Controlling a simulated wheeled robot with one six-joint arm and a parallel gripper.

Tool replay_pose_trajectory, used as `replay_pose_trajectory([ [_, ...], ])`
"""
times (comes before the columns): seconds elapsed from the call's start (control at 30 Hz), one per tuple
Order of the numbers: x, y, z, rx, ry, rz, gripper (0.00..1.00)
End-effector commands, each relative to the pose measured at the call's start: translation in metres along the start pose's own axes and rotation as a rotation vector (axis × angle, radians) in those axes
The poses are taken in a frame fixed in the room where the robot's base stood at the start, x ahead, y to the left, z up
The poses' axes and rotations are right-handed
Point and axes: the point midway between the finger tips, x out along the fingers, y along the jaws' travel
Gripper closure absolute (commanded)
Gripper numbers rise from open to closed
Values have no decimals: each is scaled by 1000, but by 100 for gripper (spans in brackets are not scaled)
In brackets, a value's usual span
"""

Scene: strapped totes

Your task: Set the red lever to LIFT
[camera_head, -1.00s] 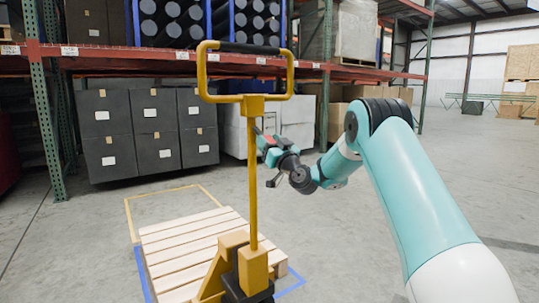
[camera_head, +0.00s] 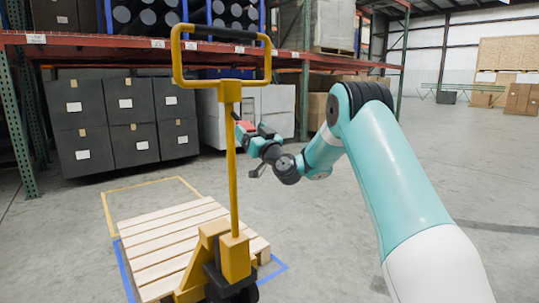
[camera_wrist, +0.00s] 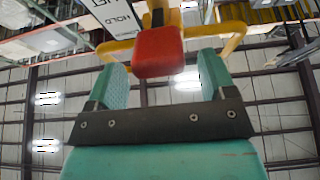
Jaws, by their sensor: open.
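The yellow pallet jack (camera_head: 233,180) stands upright with its loop handle (camera_head: 222,82) on top. In the wrist view the red lever's block-shaped end (camera_wrist: 158,50) sits between the two teal fingers, near their tips. My gripper (camera_wrist: 163,75) is open, with a finger on either side and visible gaps to the red block. In the head view my gripper (camera_head: 245,128) is close beside the pole, where its details are small and partly hidden. A white label (camera_wrist: 118,15) behind the lever shows letters upside down, seemingly HOLD and part of LIFT. The lever's exact setting cannot be told.
A wooden pallet (camera_head: 165,245) lies at the jack's base inside yellow and blue floor tape. Dark boxes (camera_head: 125,125) and a red-beamed rack (camera_head: 100,40) stand behind. The floor on the right (camera_head: 440,170) is clear.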

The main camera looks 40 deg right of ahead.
Motion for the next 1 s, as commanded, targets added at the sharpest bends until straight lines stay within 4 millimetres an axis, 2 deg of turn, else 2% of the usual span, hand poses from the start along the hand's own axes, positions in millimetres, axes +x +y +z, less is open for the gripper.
replay_pose_trajectory([
  [0.07, -22, 2, 8, 2, -3, 5, 23],
  [0.27, -76, 2, 10, 1, -1, 7, 23],
  [0.7, -133, 1, 6, -4, 3, 4, 23],
  [1.0, -152, 1, 2, -2, 1, 2, 23],
])
